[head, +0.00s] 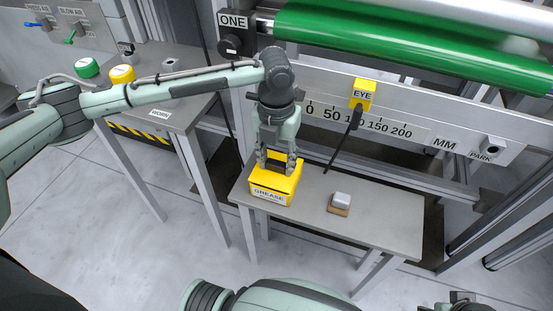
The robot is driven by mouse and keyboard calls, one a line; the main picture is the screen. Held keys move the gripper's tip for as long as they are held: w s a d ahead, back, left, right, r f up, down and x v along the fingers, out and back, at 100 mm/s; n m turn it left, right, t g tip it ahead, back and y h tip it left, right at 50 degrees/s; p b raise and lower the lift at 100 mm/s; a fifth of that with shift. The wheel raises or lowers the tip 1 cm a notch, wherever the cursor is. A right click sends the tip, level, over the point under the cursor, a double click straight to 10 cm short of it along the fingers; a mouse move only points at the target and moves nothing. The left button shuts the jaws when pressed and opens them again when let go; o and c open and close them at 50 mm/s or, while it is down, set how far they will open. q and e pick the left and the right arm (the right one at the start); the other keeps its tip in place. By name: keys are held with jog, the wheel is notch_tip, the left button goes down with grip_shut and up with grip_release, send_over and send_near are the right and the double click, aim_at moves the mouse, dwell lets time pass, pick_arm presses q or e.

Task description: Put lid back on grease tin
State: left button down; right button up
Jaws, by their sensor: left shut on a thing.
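The yellow grease tin (268,197), with a white GREASE label on its front, stands at the left end of the grey bench. Its yellow lid (287,182) shows at the top of the tin, under my fingers. My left gripper (277,166) points straight down over the tin and is shut on the lid. The fingers hide part of the lid, and I cannot tell whether it is fully seated or slightly raised. Part of my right gripper (458,302) shows at the bottom right edge, away from the bench; its fingers are not clear.
A small white block on a brown base (340,203) sits on the bench (385,222) right of the tin. A yellow EYE box (362,93) hangs on the scale rail behind. A green roller (400,40) runs above. The bench's right part is clear.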

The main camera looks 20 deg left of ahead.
pick_arm(q)
jog(key=shift+f, duration=0.55)
dwell(0.9)
jog(key=c, duration=0.8)
grip_release()
jog(key=shift+r+p, duration=0.1)
jog(key=shift+p, duration=0.2)
notch_tip(320, 180, up, 5)
jog(key=p, duration=0.5)
jog(key=shift+f, duration=0.2)
jog(key=shift+r, duration=1.1)
